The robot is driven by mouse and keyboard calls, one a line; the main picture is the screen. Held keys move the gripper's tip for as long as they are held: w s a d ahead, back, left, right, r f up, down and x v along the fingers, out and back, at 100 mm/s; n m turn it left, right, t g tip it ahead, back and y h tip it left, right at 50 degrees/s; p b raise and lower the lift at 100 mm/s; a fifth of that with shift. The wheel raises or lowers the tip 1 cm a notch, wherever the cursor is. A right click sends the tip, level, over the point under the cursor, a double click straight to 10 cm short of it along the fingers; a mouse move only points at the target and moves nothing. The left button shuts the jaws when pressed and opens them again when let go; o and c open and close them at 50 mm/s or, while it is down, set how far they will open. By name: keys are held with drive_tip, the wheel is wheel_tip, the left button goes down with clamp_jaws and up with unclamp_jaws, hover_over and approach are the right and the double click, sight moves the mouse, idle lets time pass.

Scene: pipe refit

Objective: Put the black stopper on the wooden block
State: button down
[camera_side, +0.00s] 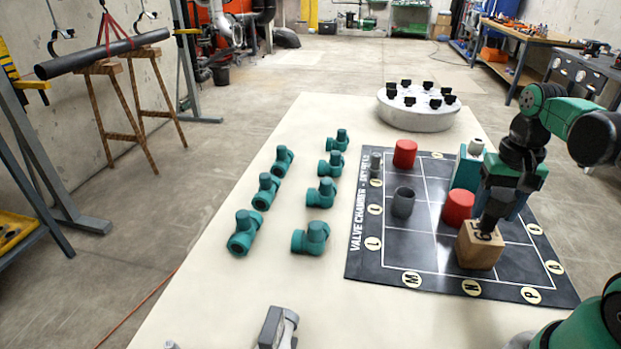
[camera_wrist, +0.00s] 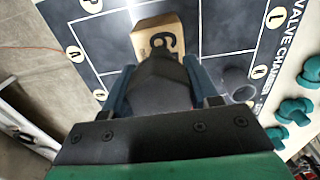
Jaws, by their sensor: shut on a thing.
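The wooden block (camera_side: 480,251), marked with a dark letter, stands on the black board near its front right. It also shows in the wrist view (camera_wrist: 148,44) at the top middle. My gripper (camera_side: 506,202) is over the block, pointing down. Its blue fingers are shut on the black stopper (camera_side: 495,211), which also shows dark between the fingers in the wrist view (camera_wrist: 160,82). The stopper's lower end is at the block's top face. I cannot tell whether it touches the block or hangs just above it.
The black board (camera_side: 379,262) has a lettered grid. Beside the block stand a red cylinder (camera_side: 458,207), a grey cup (camera_side: 403,202) and a teal-and-white piece (camera_side: 467,165). Another red cylinder (camera_side: 405,153) is farther back. Several teal pipe fittings (camera_side: 245,232) stand left of the board.

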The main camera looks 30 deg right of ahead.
drive_tip(key=shift+f, duration=0.15)
drive_tip(key=shift+c, duration=1.1)
unclamp_jaws()
